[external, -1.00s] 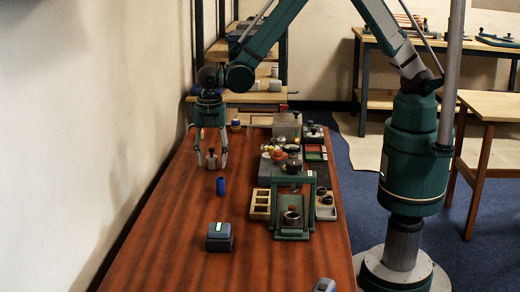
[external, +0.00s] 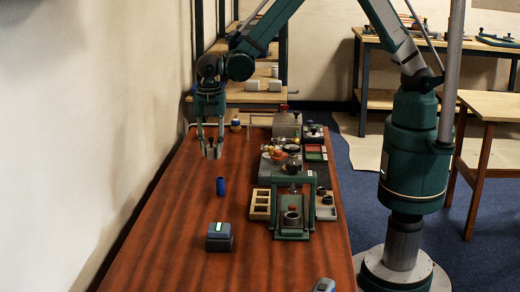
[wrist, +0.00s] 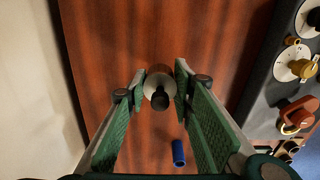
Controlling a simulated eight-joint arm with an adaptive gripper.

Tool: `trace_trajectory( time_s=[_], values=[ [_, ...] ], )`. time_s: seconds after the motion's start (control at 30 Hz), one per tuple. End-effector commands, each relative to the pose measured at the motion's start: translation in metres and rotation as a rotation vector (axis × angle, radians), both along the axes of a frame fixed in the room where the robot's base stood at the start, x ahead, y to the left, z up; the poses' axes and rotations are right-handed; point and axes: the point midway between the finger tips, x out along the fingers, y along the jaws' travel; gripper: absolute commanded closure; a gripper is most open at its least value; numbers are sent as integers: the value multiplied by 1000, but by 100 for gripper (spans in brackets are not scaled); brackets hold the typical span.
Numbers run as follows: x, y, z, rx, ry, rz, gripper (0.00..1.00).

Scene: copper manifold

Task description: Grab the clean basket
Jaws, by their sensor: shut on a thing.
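My gripper (external: 211,154) is at the far left part of the wooden table, pointing down. Its two fingers are shut on a small grey round piece with a dark knob (wrist: 160,90), which shows between the green finger pads in the wrist view. I cannot tell whether its base touches the table. No thing in view is clearly marked as the clean basket, and I cannot tell whether the held piece is it.
A blue cylinder (external: 220,186) stands nearer the camera, and also shows in the wrist view (wrist: 178,152). A blue-grey box (external: 219,238), a tan divided tray (external: 260,204) and a green press frame (external: 292,232) stand nearer still. The wall is close at left.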

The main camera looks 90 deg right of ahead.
Motion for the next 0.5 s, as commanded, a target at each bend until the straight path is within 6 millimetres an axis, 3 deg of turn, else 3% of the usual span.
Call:
trace_trajectory(
  time_s=[0.2,0.5],
  values=[
    [0,0,36,0,0,0,88],
    [0,0,60,0,0,0,88]
  ],
)
